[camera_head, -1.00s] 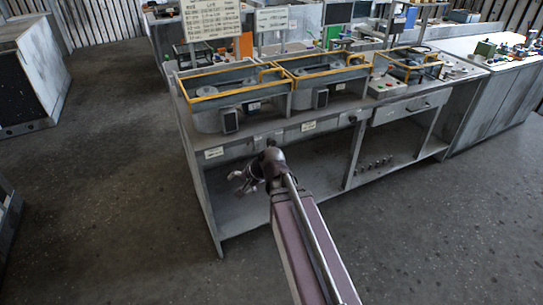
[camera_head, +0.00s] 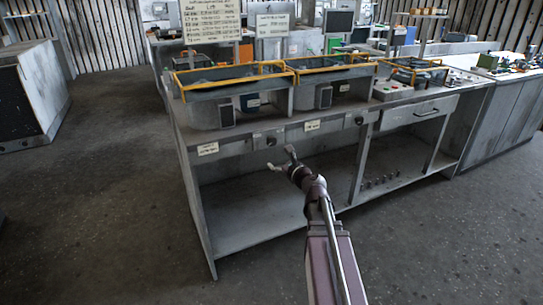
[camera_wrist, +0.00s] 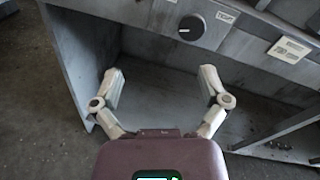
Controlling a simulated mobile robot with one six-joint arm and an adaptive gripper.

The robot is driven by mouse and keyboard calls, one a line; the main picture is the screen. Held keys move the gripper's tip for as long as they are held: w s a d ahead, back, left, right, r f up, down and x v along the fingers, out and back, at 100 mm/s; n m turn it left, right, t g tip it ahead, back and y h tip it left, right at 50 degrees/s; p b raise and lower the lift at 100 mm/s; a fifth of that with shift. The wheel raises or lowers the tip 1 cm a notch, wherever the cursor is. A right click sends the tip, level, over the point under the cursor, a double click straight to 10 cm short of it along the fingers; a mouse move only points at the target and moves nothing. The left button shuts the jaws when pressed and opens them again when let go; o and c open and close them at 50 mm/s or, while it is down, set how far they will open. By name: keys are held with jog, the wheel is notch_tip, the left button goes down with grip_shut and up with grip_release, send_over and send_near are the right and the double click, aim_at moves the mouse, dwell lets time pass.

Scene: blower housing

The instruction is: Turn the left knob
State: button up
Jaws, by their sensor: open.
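The left knob (camera_head: 271,141) is dark and round, on the grey front panel of the workbench under the left blower housing. It also shows in the wrist view (camera_wrist: 191,28), with a light pointer mark and a small label to its right. A second, right knob (camera_head: 360,121) sits further right on the same panel. My gripper (camera_head: 280,158) is in front of the bench, just below the left knob in the head view. In the wrist view my gripper (camera_wrist: 160,72) has its two fingers spread wide and empty, with the knob above, beyond the fingertips. No contact shows.
The bench's open lower shelf (camera_head: 250,225) lies behind my gripper. Yellow-edged housings (camera_head: 225,78) stand on the top. A drawer (camera_head: 418,112) and a box with buttons (camera_head: 393,91) are at the right. A pale plate (camera_wrist: 290,49) is on the panel right of the knob.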

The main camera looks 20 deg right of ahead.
jog(key=d+m+h, duration=0.1)
jog(key=d+m, duration=0.1)
jog(key=d+f+m+t+h+b, duration=0.1)
jog(key=shift+d+f+m, duration=0.1)
jog(key=shift+d+m, duration=0.3)
jog(key=shift+w, duration=0.2)
